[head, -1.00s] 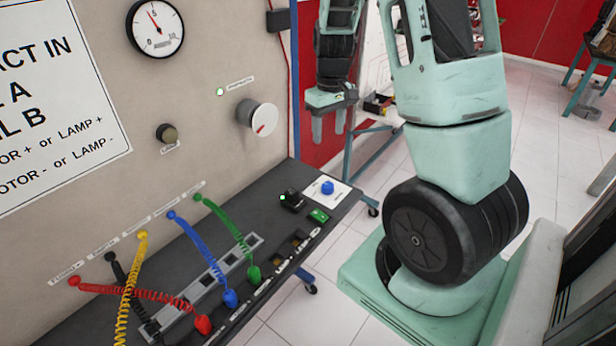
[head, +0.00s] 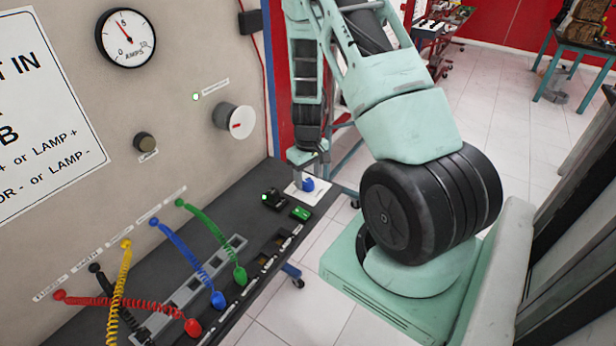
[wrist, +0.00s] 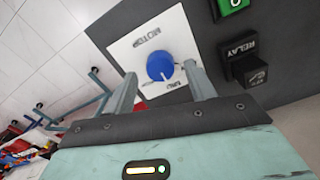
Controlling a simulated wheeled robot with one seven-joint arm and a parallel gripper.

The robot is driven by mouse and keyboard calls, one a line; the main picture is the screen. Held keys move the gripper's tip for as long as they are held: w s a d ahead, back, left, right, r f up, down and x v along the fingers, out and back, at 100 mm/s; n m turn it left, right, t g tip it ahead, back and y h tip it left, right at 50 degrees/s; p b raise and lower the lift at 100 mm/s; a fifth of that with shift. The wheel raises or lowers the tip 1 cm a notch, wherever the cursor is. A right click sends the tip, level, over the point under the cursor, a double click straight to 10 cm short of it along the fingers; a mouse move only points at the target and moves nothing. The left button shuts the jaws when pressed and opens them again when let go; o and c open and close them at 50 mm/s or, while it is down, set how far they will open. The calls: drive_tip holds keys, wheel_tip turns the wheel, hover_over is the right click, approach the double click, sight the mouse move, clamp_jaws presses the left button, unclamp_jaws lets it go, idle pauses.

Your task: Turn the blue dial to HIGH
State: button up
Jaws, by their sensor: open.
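The blue dial (head: 308,185) sits on a white plate (head: 293,190) at the far right end of the black bench panel. In the wrist view the blue dial (wrist: 159,66) is round, with a small white mark on its lower edge. The white plate (wrist: 140,47) carries printed words around it, too small and turned to read surely. My gripper (wrist: 160,72) is open, with one finger on each side of the dial as seen from the wrist. Whether the fingers touch it I cannot tell. In the head view my gripper (head: 305,174) is directly above the dial.
A green switch (head: 301,214) and a black RELAY block (wrist: 243,58) with another black key stand beside the plate. Coiled leads, such as the green one (head: 205,240), run from the upright panel to the bench panel.

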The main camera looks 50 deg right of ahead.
drive_tip(key=shift+f, duration=0.7)
drive_tip(key=c, duration=1)
drive_tip(key=shift+m, duration=0.4)
drive_tip(key=m+b, duration=0.1)
drive_tip(key=m, duration=0.3)
drive_tip(key=shift+m+b, duration=0.35)
drive_tip(key=shift+m, duration=0.05)
drive_tip(key=m, duration=0.6)
drive_tip(key=shift+b, duration=0.3)
